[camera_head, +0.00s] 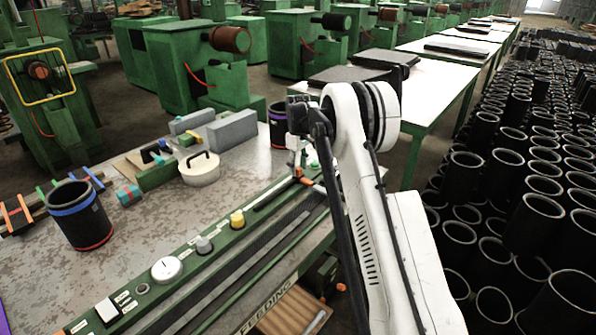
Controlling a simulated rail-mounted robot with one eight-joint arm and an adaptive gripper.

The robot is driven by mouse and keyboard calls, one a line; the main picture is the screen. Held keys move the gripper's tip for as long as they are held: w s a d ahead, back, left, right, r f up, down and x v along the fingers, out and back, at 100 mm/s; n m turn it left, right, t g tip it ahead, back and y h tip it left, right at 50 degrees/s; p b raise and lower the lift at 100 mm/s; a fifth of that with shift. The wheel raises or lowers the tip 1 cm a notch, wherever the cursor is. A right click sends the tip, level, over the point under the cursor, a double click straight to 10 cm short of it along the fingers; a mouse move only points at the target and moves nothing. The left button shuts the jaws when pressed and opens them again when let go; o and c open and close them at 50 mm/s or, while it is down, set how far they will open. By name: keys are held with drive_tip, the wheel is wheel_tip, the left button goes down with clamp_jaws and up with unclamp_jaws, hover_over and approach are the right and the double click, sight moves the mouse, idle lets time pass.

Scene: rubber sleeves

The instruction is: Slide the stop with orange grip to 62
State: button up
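A green machine rail (215,243) runs diagonally across the bench. A small orange part (304,179), which looks like the stop's orange grip, sits near the rail's far end. My gripper (298,158) is down just above or at this orange part, mostly hidden by my white arm. The frames do not show whether its fingers are apart or closed, or touch the orange part. Scale numbers are too small to read, so I cannot tell where 62 lies.
A black sleeve with blue and red bands (80,215) stands on the bench (130,262) at left. A rack with coloured bars (15,215), a round white lidded pot (200,170) and grey blocks (232,130) are behind the rail. Rubber sleeves (530,220) fill the right side.

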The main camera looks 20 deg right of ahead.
drive_tip(key=shift+f, duration=0.75)
drive_tip(key=shift+c, duration=0.2)
clamp_jaws()
